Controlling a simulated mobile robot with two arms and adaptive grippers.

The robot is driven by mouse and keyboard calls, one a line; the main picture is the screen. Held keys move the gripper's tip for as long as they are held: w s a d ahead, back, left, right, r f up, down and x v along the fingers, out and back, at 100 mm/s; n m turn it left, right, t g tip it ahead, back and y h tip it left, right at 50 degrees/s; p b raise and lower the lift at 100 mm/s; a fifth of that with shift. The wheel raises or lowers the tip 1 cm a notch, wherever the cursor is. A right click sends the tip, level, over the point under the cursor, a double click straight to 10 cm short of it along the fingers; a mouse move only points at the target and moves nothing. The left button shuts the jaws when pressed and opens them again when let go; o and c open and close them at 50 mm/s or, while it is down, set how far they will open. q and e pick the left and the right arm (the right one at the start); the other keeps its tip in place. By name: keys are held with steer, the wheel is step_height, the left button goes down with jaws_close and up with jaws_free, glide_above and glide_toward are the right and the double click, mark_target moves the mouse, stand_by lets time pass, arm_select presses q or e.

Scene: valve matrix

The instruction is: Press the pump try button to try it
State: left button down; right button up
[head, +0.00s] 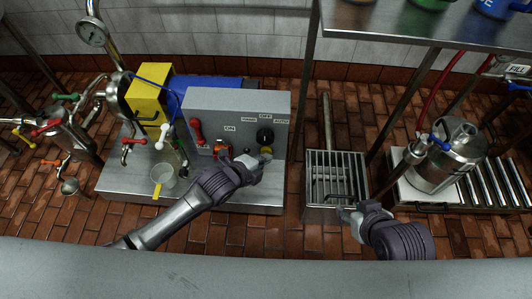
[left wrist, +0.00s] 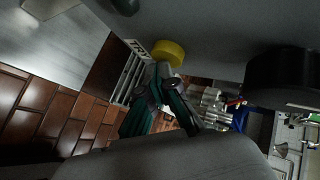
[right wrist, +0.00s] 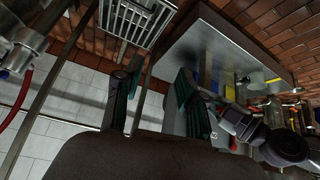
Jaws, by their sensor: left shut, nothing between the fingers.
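A grey control box (head: 235,105) stands on the steel bench at the left. Its front carries a black knob (head: 264,135) with small labels around it. A yellow round button (head: 267,150) sits just below the knob, partly hidden by my left gripper; it also shows in the left wrist view (left wrist: 168,52). My right gripper (head: 345,212) is open and empty over the near edge of the floor grate.
A red handle (head: 196,132) and an orange-red part (head: 220,148) are on the box's left side. A yellow box (head: 152,95), valves and a beaker (head: 162,175) stand further left. A grate (head: 336,175) and a steel vessel (head: 447,160) lie to the right.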

steer(key=shift+s+d, duration=0.1)
stand_by(0.3)
arm_select(q)
steer(key=shift+s+p, duration=0.65)
steer(key=shift+s, duration=0.25)
arm_select(e)
steer(key=s+d+f+g, duration=0.1)
steer(key=s+g, duration=0.2)
steer(key=s, duration=0.2)
steer(key=shift+s+d+f+g+h, duration=0.25)
steer(key=shift+s+d+g+h, duration=0.05)
steer(key=shift+s+d+h, duration=0.1)
arm_select(q)
steer(key=shift+s+a+p, duration=0.1)
steer(key=shift+s+p, duration=1.3)
steer(key=shift+s, duration=1.1)
arm_select(e)
steer(key=shift+w+a+f, duration=0.15)
steer(key=shift+w+f, duration=0.45)
steer(key=shift+w, duration=0.05)
